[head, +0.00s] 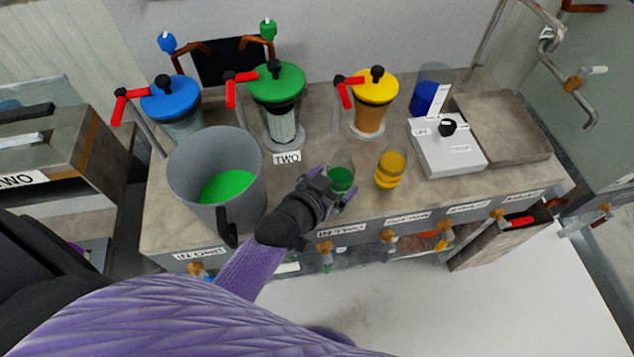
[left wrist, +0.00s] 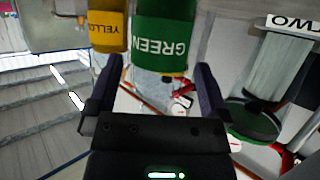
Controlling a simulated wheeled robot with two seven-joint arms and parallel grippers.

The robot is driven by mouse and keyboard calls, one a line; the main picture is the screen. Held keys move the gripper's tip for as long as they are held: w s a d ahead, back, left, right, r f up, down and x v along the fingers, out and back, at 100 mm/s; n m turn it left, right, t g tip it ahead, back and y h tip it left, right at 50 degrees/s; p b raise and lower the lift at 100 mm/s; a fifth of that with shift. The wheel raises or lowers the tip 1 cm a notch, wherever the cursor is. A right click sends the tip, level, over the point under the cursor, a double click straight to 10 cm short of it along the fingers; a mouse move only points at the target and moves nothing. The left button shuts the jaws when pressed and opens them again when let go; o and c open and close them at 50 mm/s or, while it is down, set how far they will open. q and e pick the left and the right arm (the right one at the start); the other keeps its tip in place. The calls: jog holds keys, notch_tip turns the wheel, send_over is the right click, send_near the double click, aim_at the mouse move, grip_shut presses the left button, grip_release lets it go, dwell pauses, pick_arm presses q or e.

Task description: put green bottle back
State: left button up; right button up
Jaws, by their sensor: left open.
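The green bottle (head: 342,179) is a clear container with green contents, standing on the counter in front of the green-lidded pump in the head view. In the left wrist view its "GREEN" label shows on the green bottle (left wrist: 165,42), just beyond the finger tips. My left gripper (head: 335,188) is open at the bottle, with a finger on either side of it in the head view. The same left gripper (left wrist: 157,85) shows its two fingers spread in the left wrist view. Whether they touch the bottle, I cannot tell. My right gripper is not in view.
A yellow bottle (head: 390,170) stands close to the right of the green one. A grey jug (head: 190,165) with green liquid is at the left. Pumps with blue (head: 170,100), green (head: 276,82) and yellow lids (head: 375,87) stand behind. A white device (head: 440,155) is at right.

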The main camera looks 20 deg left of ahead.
pick_arm(q)
jog(key=p+v, duration=0.2)
jog(key=v, duration=0.7)
jog(key=shift+s, duration=0.15)
